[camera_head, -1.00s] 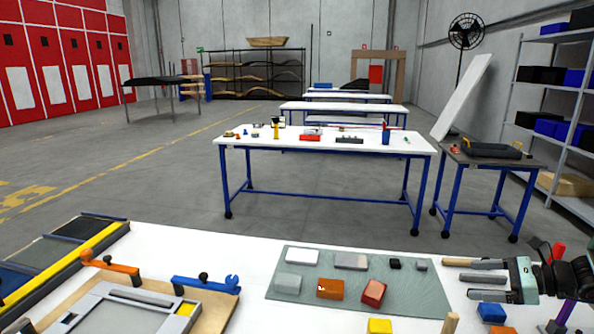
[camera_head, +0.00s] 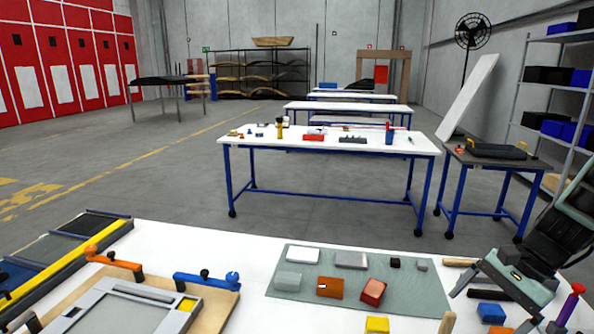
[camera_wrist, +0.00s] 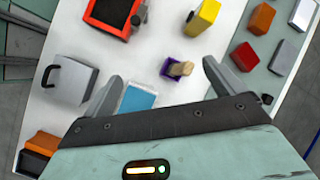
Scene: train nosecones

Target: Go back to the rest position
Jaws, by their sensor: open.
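My gripper (camera_head: 497,302) is at the right of the head view, tilted down over the right end of the white front table (camera_head: 235,250). In the wrist view my gripper (camera_wrist: 160,76) has its two fingers well apart with nothing held between them. A purple block with a tan top (camera_wrist: 178,69) lies on the table below, between the fingers in the picture.
A green mat (camera_head: 430,293) with several small blocks lies left of my gripper. A yellow block (camera_head: 377,325) is at the front edge. A framed panel (camera_head: 130,312) lies at the left. A white table (camera_head: 335,147) and a shelf (camera_head: 560,87) stand beyond open floor.

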